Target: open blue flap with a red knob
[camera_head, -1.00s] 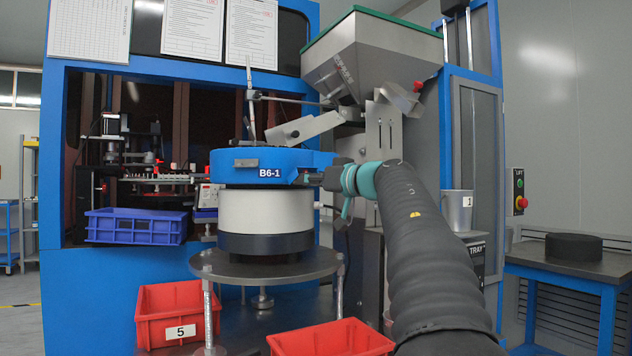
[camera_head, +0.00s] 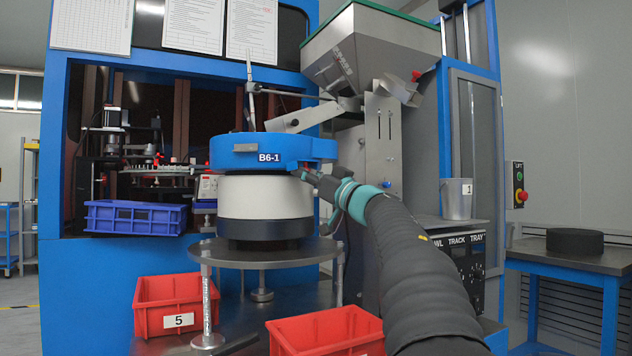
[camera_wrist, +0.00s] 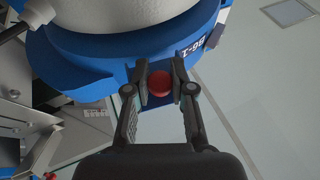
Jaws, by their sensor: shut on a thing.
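The blue bowl rim (camera_head: 240,151) marked B6-1 sits on a white and dark drum (camera_head: 265,200). In the wrist view the blue rim (camera_wrist: 85,75) curves across the top. The red knob (camera_wrist: 159,83) shows between the two fingertips of my gripper (camera_wrist: 160,85), which is shut on it. A small blue piece (camera_wrist: 158,104), seemingly the flap, shows behind the knob; its exact opening angle is unclear. In the head view my gripper (camera_head: 308,173) is at the lower right of the rim, and the fingers largely hide the knob.
A grey hopper (camera_head: 365,50) and metal chute (camera_head: 383,130) stand above and behind my arm. A metal cup (camera_head: 457,198) stands to its right. Red bins (camera_head: 177,304) (camera_head: 325,333) are below, and a blue crate (camera_head: 135,218) is at left.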

